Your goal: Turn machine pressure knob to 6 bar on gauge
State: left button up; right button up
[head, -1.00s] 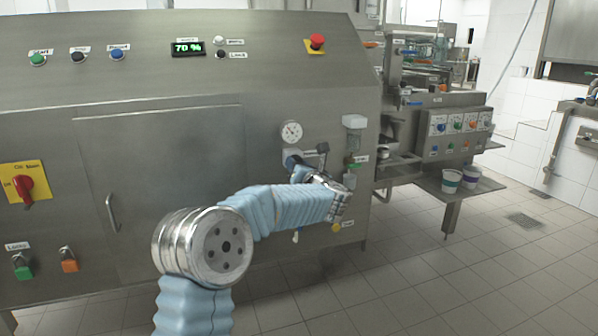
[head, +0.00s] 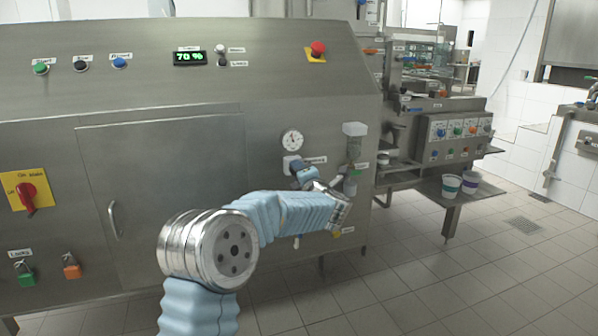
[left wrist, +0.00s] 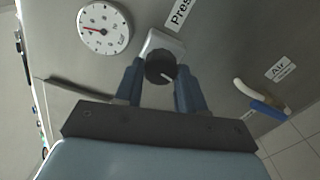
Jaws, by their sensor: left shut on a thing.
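The round white pressure gauge (head: 292,141) is on the steel machine front. In the left wrist view the gauge (left wrist: 104,28) shows a red needle pointing left; I cannot read its exact value. The black pressure knob (left wrist: 160,67), with a white pointer mark, sits on a pale square base just below the gauge. My left gripper (left wrist: 159,78) is shut on the knob, one blue finger on each side. In the head view the left gripper (head: 303,174) and wrist hide most of the knob. My right gripper is not in view.
A blue-handled air valve (left wrist: 267,108) is to the right of the knob in the wrist view. Two cups (head: 451,185) (head: 470,182) stand on a shelf at right. Free floor lies in front.

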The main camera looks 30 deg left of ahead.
pick_arm(q)
jog(key=shift+m+p, duration=0.4)
jog(key=shift+m, duration=0.7)
jog(key=shift+d, duration=0.1)
jog(key=o, duration=1.1)
jog(key=shift+c, duration=0.2)
jog(key=b+v, duration=0.2)
jog(key=v, duration=1.1)
jog(key=shift+s+d+b, duration=0.2)
jog(key=shift+s+b, duration=0.05)
jog(key=shift+b, duration=0.05)
